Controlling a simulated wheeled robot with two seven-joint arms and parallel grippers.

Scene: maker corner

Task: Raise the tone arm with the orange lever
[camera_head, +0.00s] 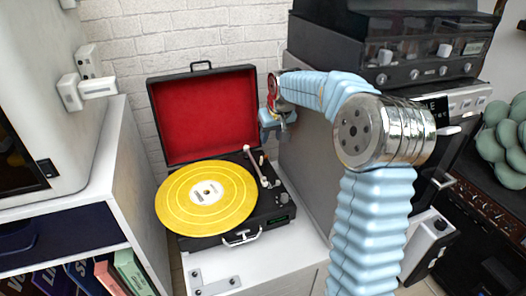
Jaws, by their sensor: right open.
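A black record player (240,232) with a red-lined lid (208,115) standing open sits on a white cabinet. A yellow record (180,205) lies on its platter. The pale tone arm (254,165) runs along the right of the record. Small parts stand beside it on the deck; I cannot make out the orange lever clearly. My right gripper (276,132) is open above the back right of the deck, near the lid's right edge, apart from the tone arm. What lies behind its fingers is hidden. My left gripper is not in view.
A white cabinet top (275,260) shows free room in front of the player. A grey-sided machine with knobs (428,72) stands close on the right. A shelf with colourful books (130,270) is at the lower left. A brick wall is behind.

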